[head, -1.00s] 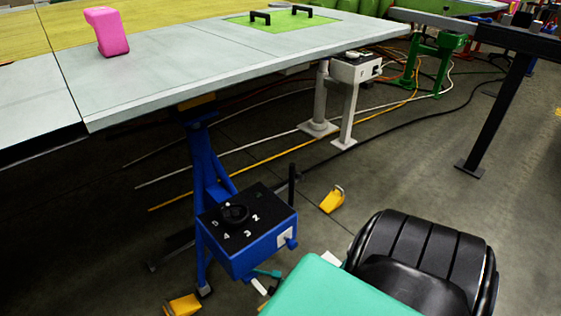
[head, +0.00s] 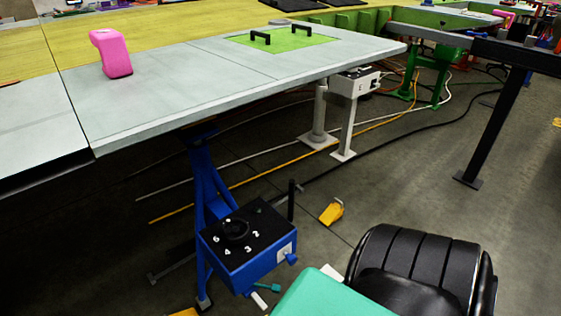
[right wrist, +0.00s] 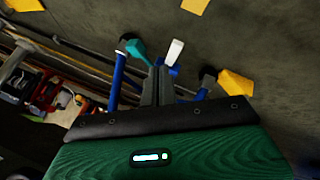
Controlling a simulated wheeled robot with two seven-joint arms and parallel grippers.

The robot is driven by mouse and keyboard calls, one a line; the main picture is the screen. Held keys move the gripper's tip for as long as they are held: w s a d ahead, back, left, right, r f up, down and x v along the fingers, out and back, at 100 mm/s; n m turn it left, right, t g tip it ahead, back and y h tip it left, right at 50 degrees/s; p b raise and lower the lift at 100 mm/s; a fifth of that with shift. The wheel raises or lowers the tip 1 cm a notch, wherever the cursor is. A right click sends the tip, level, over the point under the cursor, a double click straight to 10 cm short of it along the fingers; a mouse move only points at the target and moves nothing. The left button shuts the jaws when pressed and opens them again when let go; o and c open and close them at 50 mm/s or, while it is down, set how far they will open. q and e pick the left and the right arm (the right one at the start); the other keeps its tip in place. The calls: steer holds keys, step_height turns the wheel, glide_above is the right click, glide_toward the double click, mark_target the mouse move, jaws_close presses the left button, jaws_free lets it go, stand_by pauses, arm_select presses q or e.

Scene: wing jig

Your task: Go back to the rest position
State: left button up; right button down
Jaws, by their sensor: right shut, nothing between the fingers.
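My right gripper (right wrist: 158,86) shows in the right wrist view as two dark grey fingers close together beyond the dark edge of the green wrist housing. It is shut and empty. Behind its tips are a teal lever (right wrist: 136,50) and a white lever (right wrist: 176,49); I cannot tell how far apart they are from the fingers. In the head view neither gripper shows. My left gripper is in no view.
A blue stand carries a box with a numbered dial (head: 236,230), close left of my teal arm part. A grey panel table (head: 180,100) bears a pink object (head: 111,54). Yellow blocks (head: 331,211) and cables lie on the floor. A black-legged bench (head: 492,130) stands right.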

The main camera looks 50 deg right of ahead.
stand_by(0.4)
